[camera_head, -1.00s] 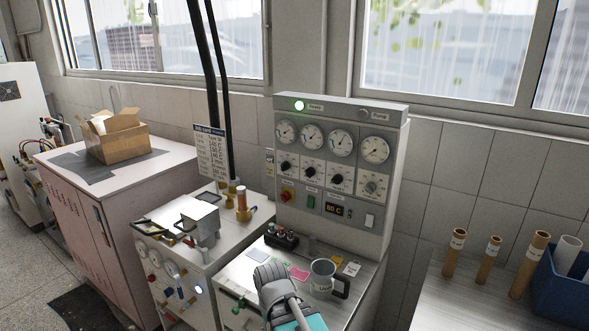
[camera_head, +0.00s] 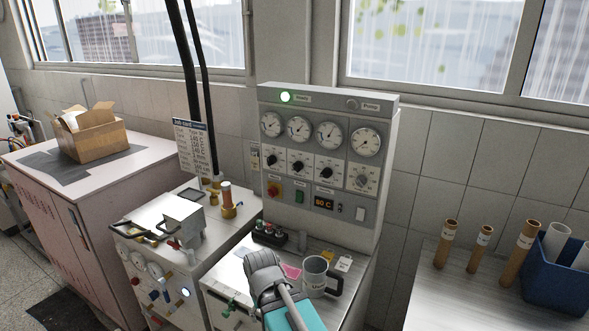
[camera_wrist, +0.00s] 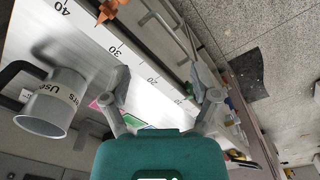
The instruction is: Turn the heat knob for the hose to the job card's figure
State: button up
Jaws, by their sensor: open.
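The control panel (camera_head: 384,150) stands upright at the back of the bench. Several knobs sit in a row under its gauges: a left black knob (camera_head: 272,160), a second (camera_head: 297,166), a third (camera_head: 327,170) and a paler one at the right (camera_head: 361,181). Their labels are too small to read. My gripper (camera_head: 262,260) is over the bench, below and in front of the panel. In the wrist view my gripper (camera_wrist: 168,88) is open and empty.
A grey mug (camera_head: 315,275) stands on the bench right of my gripper; it also shows in the wrist view (camera_wrist: 45,118). A black switch box (camera_head: 269,233) stands behind the gripper. Cardboard tubes (camera_head: 446,245) and a blue bin (camera_head: 545,280) are on the right.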

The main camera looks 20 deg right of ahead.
jog(key=w+d+r+n+t+h, duration=0.2)
jog(key=w+d+h, duration=0.2)
jog(key=w+d, duration=0.3)
jog(key=n+t+h+p, duration=0.2)
jog(key=n+t+h, duration=0.75)
jog(key=n, duration=0.65)
send_near(296, 169)
jog(key=v, duration=0.2)
jog(key=shift+s+t, duration=0.25)
jog(key=shift+s, duration=0.05)
jog(key=shift+m, duration=0.3)
jog(key=x, duration=1.3)
jog(key=shift+w+d+f, duration=0.2)
jog(key=shift+w, duration=0.2)
